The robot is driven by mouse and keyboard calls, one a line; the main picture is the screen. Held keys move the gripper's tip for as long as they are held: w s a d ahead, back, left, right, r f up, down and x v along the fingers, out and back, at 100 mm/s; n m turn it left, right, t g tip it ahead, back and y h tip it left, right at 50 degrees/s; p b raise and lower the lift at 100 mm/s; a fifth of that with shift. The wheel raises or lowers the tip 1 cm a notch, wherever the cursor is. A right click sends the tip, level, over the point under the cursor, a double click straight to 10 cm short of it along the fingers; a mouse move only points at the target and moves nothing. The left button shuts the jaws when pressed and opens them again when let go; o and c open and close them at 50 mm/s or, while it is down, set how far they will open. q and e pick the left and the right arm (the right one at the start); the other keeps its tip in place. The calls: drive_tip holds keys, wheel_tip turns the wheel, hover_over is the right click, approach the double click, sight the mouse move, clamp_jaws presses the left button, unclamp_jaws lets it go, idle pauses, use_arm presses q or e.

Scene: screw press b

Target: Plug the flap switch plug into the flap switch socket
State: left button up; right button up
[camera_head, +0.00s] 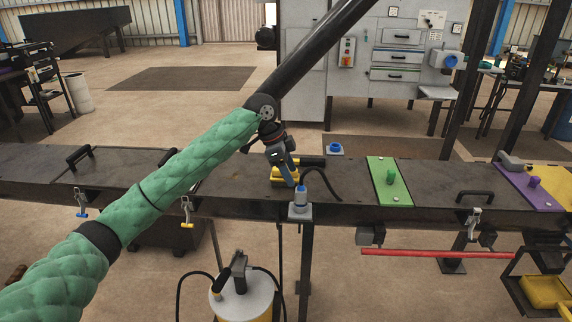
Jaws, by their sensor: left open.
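My left arm, in a green padded sleeve, reaches in from the left. My left gripper (292,180) is open and points down above the dark bench. A blue round fitting on a pale base (335,149) is at the bench's far edge. I cannot tell which piece is the flap switch socket. My right gripper is not in view.
A yellow and black block (312,162) lies behind the gripper, partly hidden. A green plate (390,194) with a knob and a purple plate (527,191) are to the right. A dark bar slants across the upper middle. The bench between gripper and green plate is mostly clear.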

sight(297, 187)
use_arm(q)
drive_tip(key=x, duration=0.9)
drive_tip(key=shift+d+f, duration=0.1)
drive_tip(key=shift+f, duration=0.15)
drive_tip(key=c, duration=1.2)
